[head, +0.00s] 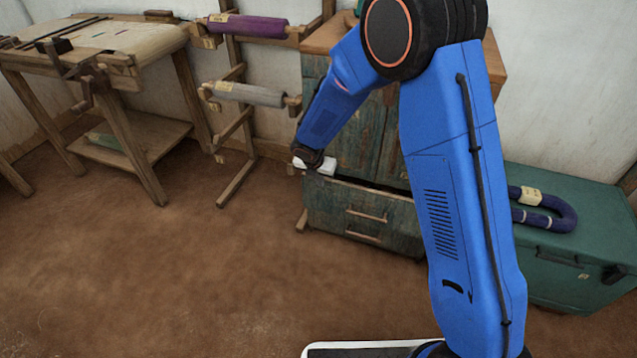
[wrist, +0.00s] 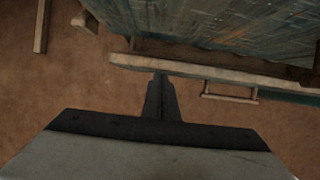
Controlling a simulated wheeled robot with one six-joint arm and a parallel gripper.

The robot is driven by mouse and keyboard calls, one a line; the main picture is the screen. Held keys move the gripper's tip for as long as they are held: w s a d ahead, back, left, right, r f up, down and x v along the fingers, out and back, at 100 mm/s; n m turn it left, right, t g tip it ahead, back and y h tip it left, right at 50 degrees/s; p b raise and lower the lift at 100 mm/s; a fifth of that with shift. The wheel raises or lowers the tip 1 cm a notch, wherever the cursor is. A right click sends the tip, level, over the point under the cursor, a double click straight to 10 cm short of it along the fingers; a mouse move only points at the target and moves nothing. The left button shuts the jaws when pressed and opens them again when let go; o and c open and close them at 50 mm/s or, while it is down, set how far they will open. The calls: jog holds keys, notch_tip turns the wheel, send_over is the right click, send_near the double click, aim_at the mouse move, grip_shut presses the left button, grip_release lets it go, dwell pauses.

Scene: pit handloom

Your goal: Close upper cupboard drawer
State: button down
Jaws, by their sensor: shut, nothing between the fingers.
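The worn blue-green wooden cupboard (head: 350,135) stands behind my arm in the head view. Its upper drawer (head: 335,196) is partly pulled out, with a dark gap behind its front. In the wrist view the top edge of the drawer front (wrist: 215,72) runs across the picture, with its bar handle (wrist: 230,92) to the right. My gripper (wrist: 160,80) is shut and empty, its fingertips at the outer side of the drawer front, left of the handle. I cannot tell whether they touch it. In the head view the fingertips are not clear.
A lower drawer handle (head: 362,237) sits below. A green chest (head: 570,270) with a blue coiled bundle (head: 545,205) stands right. A wooden loom table (head: 110,60) and a rack with purple (head: 248,26) and grey (head: 245,94) rolls stand left. The brown floor in front is clear.

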jog(key=shift+w+d, duration=0.25)
jog(key=shift+w, duration=0.35)
jog(key=shift+w+d, duration=0.2)
jog(key=shift+w, duration=0.4)
jog(key=shift+s, duration=0.1)
jog(key=s+a+r, duration=0.2)
jog(key=s+r, duration=0.5)
jog(key=r, duration=0.2)
jog(key=shift+a+r, duration=0.15)
jog(key=shift+a, duration=0.2)
